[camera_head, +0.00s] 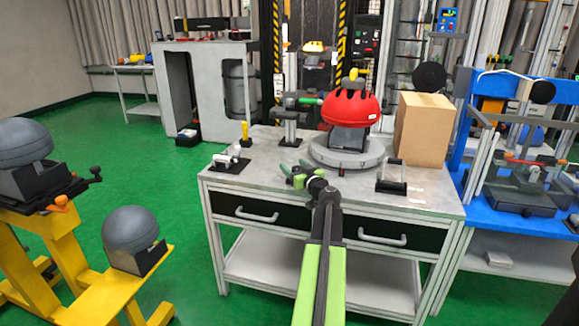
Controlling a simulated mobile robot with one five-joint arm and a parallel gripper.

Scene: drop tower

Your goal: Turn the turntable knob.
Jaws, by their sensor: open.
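The turntable (323,152) is a round grey disc on the metal workbench. A red helmet (350,107) sits on a dark block above it. My gripper (293,167), with green fingers, is open and appears empty. It is over the bench, just left of the turntable's front left edge in the picture. My arm comes up from the bottom and covers part of the bench front.
A cardboard box (424,130) stands right of the turntable. A black-handled fixture (391,178) is at the bench's front right, and a small clamp device (230,160) at its left. A post (290,118) stands behind. Yellow stands (120,292) with grey domes are at left.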

